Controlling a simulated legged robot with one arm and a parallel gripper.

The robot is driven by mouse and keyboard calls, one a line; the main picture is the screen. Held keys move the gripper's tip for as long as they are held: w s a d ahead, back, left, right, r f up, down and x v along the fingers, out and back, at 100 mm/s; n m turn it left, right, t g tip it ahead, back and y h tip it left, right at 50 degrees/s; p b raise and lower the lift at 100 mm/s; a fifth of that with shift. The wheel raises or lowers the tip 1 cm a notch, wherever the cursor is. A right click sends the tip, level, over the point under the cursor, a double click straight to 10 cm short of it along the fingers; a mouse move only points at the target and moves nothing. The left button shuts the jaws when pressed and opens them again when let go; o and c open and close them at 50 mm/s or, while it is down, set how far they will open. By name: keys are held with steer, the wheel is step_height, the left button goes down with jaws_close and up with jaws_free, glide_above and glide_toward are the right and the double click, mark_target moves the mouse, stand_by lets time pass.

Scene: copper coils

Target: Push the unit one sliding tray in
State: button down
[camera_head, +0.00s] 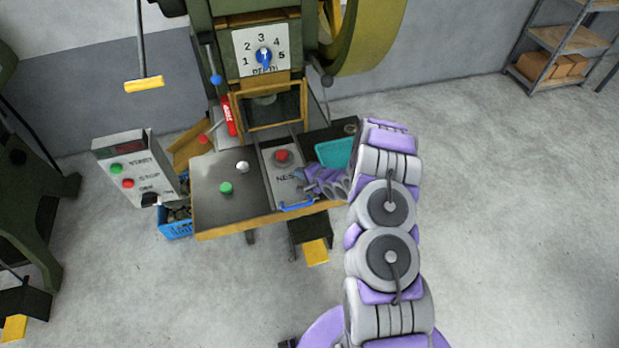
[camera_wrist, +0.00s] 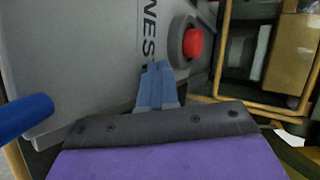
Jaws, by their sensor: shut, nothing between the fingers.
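The sliding tray (camera_head: 281,188) is a grey plate with dark lettering and a red knob (camera_head: 283,156), set in the machine's worktable. It lies in front of the yellow-framed opening, with its blue handle (camera_head: 297,206) at the table's front edge. In the wrist view the tray (camera_wrist: 75,45) fills the upper left, the red knob (camera_wrist: 194,42) is at upper middle and the blue handle (camera_wrist: 22,117) at left. My gripper (camera_head: 303,173) is over the tray's right side; its blue fingers (camera_wrist: 158,68) are together and empty, near the knob. Contact with the tray is unclear.
A green press with a numbered dial (camera_head: 263,55) stands behind the tray. A control box (camera_head: 137,170) and a blue crate (camera_head: 175,222) are at left. The floor at right is open.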

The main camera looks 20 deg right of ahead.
mark_target(289, 164)
steer(key=shift+w+a+r+b, duration=0.15)
steer(key=shift+w+a, duration=0.15)
steer(key=shift+w, duration=0.25)
steer(key=shift+w+a+f+b, duration=0.15)
steer(key=shift+w+a, duration=0.15)
steer(key=shift+w, duration=0.25)
steer(key=shift+w+a+r+b, duration=0.15)
steer(key=shift+w+a, duration=0.15)
steer(key=shift+w, duration=0.25)
steer(key=shift+w, duration=0.1)
